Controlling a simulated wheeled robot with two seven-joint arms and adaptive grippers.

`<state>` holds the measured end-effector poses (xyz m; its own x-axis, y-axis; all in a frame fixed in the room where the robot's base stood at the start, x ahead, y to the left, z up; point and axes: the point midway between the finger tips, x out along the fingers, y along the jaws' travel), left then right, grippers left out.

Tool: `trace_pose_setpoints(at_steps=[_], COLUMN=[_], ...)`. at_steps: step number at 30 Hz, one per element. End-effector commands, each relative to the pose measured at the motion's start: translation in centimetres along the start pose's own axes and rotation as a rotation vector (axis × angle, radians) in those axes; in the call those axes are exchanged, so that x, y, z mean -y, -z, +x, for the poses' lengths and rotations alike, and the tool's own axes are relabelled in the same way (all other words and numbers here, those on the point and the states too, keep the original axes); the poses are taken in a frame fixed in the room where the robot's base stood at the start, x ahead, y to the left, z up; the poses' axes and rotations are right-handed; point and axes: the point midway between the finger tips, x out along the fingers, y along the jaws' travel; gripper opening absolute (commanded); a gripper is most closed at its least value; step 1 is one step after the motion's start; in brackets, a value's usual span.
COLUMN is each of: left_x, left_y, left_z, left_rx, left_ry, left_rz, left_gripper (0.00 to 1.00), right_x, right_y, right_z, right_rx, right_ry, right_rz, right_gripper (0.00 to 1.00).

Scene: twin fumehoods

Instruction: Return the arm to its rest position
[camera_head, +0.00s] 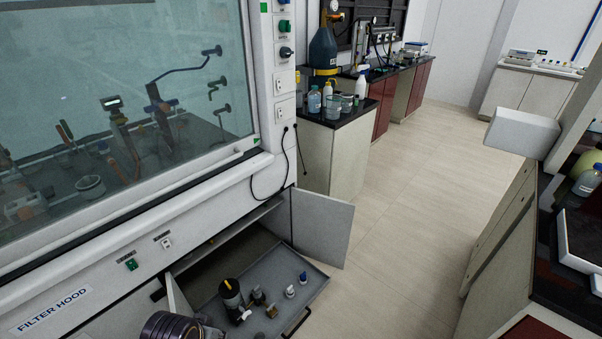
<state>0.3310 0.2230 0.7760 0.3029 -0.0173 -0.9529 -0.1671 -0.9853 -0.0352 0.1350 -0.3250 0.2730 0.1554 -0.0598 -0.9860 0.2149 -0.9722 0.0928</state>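My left arm comes in at the bottom left, over the pulled-out grey drawer (219,314) under the filter hood. My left gripper (265,304) is over the drawer, with its two small tips apart and nothing visible between them. It is small and partly covered by its own dark body. Two small white bottles with dark blue caps, one nearer (290,292) and one farther (303,278), stand upright in the drawer to the right of the gripper, apart from it. My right gripper is not in view.
The cabinet door (320,228) stands open beside the drawer. The glass hood (120,110) rises on the left. A bench (333,160) with bottles and beakers stands behind. A dark-topped counter (541,240) is at right. The floor (400,220) between is clear.

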Motion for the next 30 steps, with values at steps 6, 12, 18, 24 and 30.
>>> trace_pose_setpoints(at_steps=[6,12,18,24,30], left_x=[0.0,0.0,0.1,0.2,0.3], left_y=[-0.2,-0.5,-1.4,-3.0,-5.0], left_z=[2.1,4.8,9.4,14.4,19.1], left_rx=[0.009,0.016,0.032,0.048,0.063], left_ry=[0.001,0.002,0.004,0.006,0.009], left_rz=[0.002,0.004,0.008,0.014,0.019], left_gripper=[0.3,0.3,0.3,0.3,0.3], right_x=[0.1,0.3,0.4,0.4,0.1], right_y=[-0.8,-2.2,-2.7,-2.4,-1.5], right_z=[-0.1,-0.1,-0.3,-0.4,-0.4], right_rx=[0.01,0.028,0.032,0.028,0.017], right_ry=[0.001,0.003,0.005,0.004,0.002], right_rz=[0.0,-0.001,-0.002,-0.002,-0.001], right_gripper=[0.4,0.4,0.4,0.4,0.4])
